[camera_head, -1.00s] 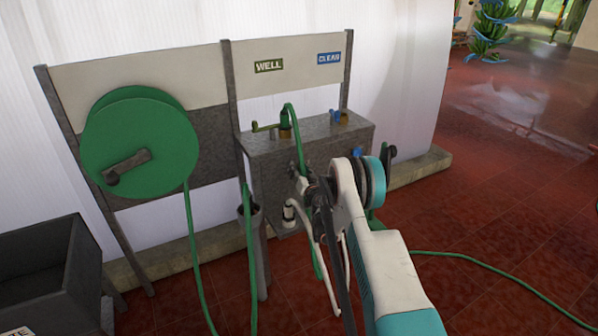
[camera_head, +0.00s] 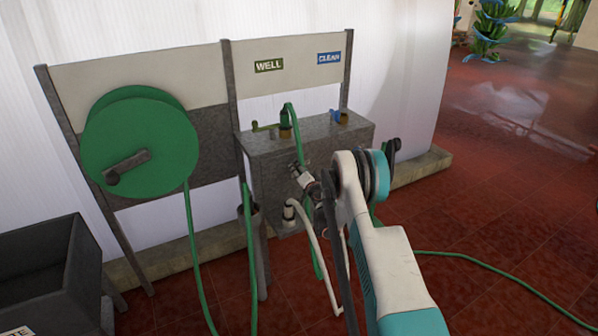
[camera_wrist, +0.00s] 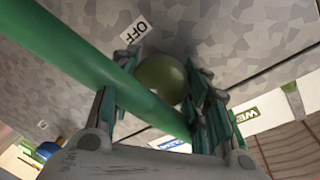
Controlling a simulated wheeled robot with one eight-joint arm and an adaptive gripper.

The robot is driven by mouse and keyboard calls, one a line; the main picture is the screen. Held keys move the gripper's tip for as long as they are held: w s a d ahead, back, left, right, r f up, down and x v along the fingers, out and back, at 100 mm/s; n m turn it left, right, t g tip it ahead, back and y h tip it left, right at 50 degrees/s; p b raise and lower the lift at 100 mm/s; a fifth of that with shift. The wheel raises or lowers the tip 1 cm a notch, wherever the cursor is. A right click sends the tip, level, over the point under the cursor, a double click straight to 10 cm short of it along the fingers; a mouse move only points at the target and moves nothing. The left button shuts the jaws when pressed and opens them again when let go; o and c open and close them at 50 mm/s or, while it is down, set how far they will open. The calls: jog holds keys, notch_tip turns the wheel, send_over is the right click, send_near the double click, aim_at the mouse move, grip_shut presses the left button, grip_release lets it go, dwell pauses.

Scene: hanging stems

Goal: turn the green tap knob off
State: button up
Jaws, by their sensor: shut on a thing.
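The green tap knob (camera_wrist: 158,72) is a round, olive-green knob on the front of a grey speckled box (camera_head: 345,134). In the wrist view it sits between the two fingers of my gripper (camera_wrist: 163,80), which is shut on it. A white OFF label (camera_wrist: 134,28) is on the box face beside the knob. A green hose (camera_wrist: 95,68) crosses the wrist view and partly covers the knob's lower side. In the head view my gripper (camera_head: 303,177) is at the box front and the knob is hidden.
A green hose reel (camera_head: 140,130) hangs on the left panel. WELL (camera_head: 268,66) and CLEAN (camera_head: 329,58) signs are above the box. A white hose (camera_head: 325,235) hangs below my gripper. A dark bin (camera_head: 45,265) stands at lower left.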

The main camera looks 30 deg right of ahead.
jog(key=m+y, duration=0.1)
jog(key=m, duration=0.4)
jog(key=shift+d+g, duration=0.1)
jog(key=shift+g, duration=0.2)
jog(key=m+y, duration=0.1)
jog(key=m, duration=0.3)
jog(key=shift+f, duration=0.1)
jog(key=shift+s+m, duration=0.1)
jog(key=shift+m, duration=0.2)
jog(key=o, duration=1.1)
jog(key=s, duration=0.4)
jog(key=s+r, duration=0.1)
jog(key=s, duration=0.3)
jog(key=s+r, duration=0.1)
jog(key=s, duration=0.2)
jog(key=shift+s+d, duration=0.15)
jog(key=shift+s, duration=0.25)
